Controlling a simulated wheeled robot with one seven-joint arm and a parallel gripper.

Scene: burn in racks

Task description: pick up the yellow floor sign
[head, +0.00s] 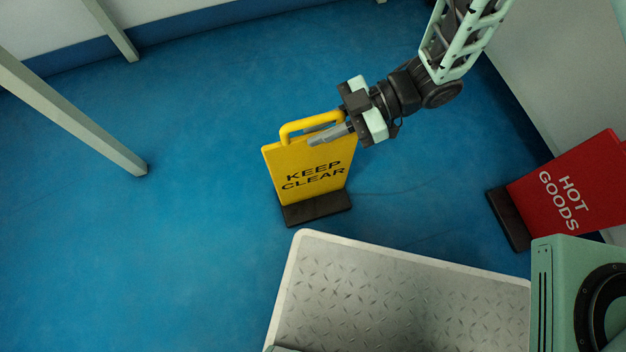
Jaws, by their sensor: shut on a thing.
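The yellow floor sign (308,170) reads "KEEP CLEAR" and stands upright, tilted slightly in the picture, on a dark base (317,208). It has a yellow loop handle at its top. My gripper (322,134) comes in from the upper right, with its grey fingers at the right part of the handle and the sign's top edge. The fingers are shut on the sign and hide part of the handle. I cannot tell whether the base touches the floor.
A red "HOT GOODS" sign (570,190) with a dark base stands at the right near the wall. A grey tread-plate platform (400,305) fills the bottom middle. Pale posts (75,115) stand at the left. The blue floor (190,240) left of the yellow sign is clear.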

